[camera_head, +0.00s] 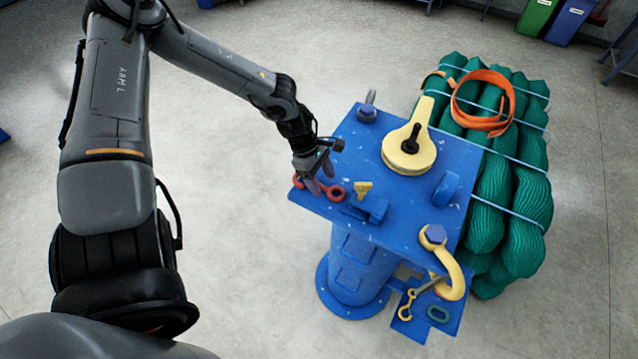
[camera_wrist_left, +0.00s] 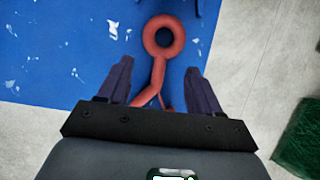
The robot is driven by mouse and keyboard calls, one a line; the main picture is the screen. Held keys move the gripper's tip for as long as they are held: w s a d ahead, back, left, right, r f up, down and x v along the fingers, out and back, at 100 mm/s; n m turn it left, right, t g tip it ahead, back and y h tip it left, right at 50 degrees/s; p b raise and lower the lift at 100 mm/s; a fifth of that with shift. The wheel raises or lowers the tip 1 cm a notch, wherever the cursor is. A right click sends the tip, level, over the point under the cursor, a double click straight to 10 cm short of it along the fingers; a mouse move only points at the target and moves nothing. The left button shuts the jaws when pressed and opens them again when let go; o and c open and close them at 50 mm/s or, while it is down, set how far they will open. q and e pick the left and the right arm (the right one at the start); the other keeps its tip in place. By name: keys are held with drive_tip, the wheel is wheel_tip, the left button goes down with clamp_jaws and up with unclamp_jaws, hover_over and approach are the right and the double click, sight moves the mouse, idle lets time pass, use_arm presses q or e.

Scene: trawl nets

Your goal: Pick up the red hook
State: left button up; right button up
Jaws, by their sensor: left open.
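The red hook (camera_head: 336,193) lies on the blue table (camera_head: 400,215) near its left corner in the head view. In the left wrist view the red hook (camera_wrist_left: 163,38) shows a round eye at the far end and a shank running back between the fingers. My left gripper (camera_head: 318,188) is over the hook, its fingers pointing down. In the left wrist view the left gripper (camera_wrist_left: 155,85) is open, one finger on each side of the shank. The near end of the hook is partly hidden by the gripper body. I cannot tell whether the fingers touch it.
A yellow pulley block (camera_head: 410,150) stands on the table's far side. A small yellow piece (camera_head: 363,189) and a blue bracket (camera_head: 372,211) are close right of the hook. A large yellow hook (camera_head: 452,275) hangs at the front right corner.

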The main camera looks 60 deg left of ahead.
use_arm(q)
drive_tip(key=shift+x, duration=0.75)
drive_tip(key=shift+a, duration=0.1)
clamp_jaws()
idle(0.9)
